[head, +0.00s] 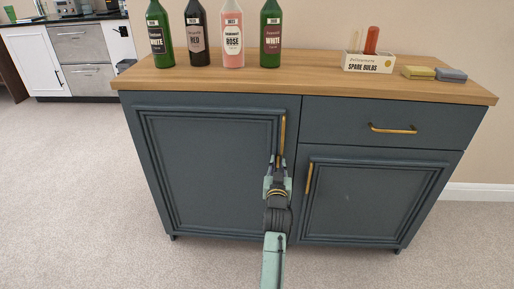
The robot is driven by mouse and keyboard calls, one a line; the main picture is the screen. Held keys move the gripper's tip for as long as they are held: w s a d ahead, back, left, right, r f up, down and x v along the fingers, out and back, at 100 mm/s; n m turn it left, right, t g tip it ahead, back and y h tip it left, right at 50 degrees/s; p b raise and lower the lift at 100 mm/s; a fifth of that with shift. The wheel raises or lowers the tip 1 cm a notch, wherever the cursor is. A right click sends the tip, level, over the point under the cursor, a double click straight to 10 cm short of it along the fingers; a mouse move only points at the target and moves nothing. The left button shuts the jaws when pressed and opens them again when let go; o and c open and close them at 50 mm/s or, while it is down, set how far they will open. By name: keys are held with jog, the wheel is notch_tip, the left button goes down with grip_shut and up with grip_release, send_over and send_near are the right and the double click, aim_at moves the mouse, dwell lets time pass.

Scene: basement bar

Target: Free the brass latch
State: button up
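A dark blue-grey cabinet (215,165) with a wooden top stands in front of me. No separate brass latch can be made out. The brass fittings in view are upright handles on the left door (282,135) and right door (309,179), and a level handle on the drawer (393,129). Both doors and the drawer look closed. My gripper (277,161) is at the lower end of the left door's handle and overlaps it in the picture. Whether it touches or grips the handle cannot be told. The fingers are small and partly hidden by the wrist.
Several wine bottles (232,35) stand on the cabinet top at the left. A spare bulbs box (368,62) with a red item, plus yellow (418,72) and grey-blue (451,74) blocks, sit at the right. Carpet (80,190) is clear at the left. A white kitchen unit is behind.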

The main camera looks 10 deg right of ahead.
jog(key=m+p, duration=0.1)
jog(key=m, duration=0.2)
jog(key=shift+r+p, duration=0.15)
jog(key=shift+p, duration=0.15)
jog(key=m+p, duration=0.2)
jog(key=m, duration=0.3)
jog(key=shift+m+p, duration=0.3)
jog(key=shift+m, duration=0.1)
jog(key=m+p, duration=0.2)
jog(key=m, duration=0.2)
jog(key=m+p, duration=0.2)
jog(key=m, duration=0.2)
jog(key=s+a+m+b, duration=0.1)
jog(key=s+a+b, duration=0.1)
jog(key=s, duration=0.9)
jog(key=w+a+r+n+t+y+p, duration=0.1)
jog(key=a+r+n+y, duration=0.3)
jog(key=a+r, duration=0.6)
jog(key=w+a+r+n+t+y, duration=0.3)
jog(key=a+r+n, duration=0.3)
jog(key=r, duration=0.8)
jog(key=shift+w+a+n+t+y+p, duration=0.4)
jog(key=shift+w+a+y, duration=0.35)
jog(key=shift+a, duration=1.15)
